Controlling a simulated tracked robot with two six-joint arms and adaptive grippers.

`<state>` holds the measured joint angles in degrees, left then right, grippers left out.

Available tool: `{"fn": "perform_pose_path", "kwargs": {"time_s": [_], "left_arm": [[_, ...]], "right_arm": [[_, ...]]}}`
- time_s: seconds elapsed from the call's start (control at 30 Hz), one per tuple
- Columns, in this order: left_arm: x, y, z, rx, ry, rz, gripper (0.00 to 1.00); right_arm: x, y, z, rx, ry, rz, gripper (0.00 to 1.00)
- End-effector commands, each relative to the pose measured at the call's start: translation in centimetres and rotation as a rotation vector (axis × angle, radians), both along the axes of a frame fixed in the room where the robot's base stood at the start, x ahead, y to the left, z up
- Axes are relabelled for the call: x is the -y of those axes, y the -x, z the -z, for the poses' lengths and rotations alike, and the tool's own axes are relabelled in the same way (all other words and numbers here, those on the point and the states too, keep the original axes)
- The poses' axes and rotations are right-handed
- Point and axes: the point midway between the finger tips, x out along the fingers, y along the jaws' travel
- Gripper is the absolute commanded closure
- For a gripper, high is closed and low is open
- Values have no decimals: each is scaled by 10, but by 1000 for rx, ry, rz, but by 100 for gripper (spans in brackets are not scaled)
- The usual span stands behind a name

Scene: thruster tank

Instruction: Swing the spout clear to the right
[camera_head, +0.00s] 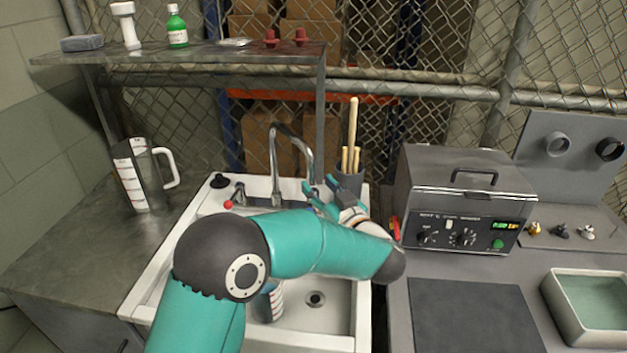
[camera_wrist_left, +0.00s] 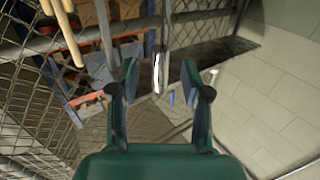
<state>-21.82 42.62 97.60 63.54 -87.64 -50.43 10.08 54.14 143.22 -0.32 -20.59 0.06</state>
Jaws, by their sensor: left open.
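The spout (camera_head: 275,150) is a shiny metal gooseneck at the back of the white sink (camera_head: 150,290). Its arch bends over to the right, and its tip shows just above my left gripper (camera_head: 319,190). In the head view the gripper's teal fingers are apart, close to the spout's tip; I cannot tell whether they touch it. In the left wrist view my left gripper (camera_wrist_left: 160,80) is open, with a pale upright strip seen between the fingers that I cannot identify. My left arm hides much of the basin. My right gripper is not in view.
A dark holder (camera_head: 350,182) with wooden sticks stands right behind the gripper. A red-knobbed tap lever (camera_head: 229,204) is left of the spout. A blue-and-white can (camera_head: 273,302) is in the basin. A jug (camera_head: 140,180) stands left, a grey tank unit (camera_head: 462,205) right.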

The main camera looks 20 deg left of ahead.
Motion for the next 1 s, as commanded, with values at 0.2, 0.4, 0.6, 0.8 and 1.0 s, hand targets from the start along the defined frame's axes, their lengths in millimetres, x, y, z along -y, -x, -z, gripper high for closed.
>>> {"fn": "perform_pose_path", "kwargs": {"time_s": [0.2,0.4,0.6,0.8,1.0], "left_arm": [[34,30,0,1,-1,3,52],[52,48,1,-1,-1,1,52],[57,53,1,0,0,-1,52],[57,52,1,0,0,-1,52],[57,52,1,0,0,-1,52]], "right_arm": [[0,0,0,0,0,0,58],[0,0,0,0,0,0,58],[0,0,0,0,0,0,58],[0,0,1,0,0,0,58],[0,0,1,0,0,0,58]]}}
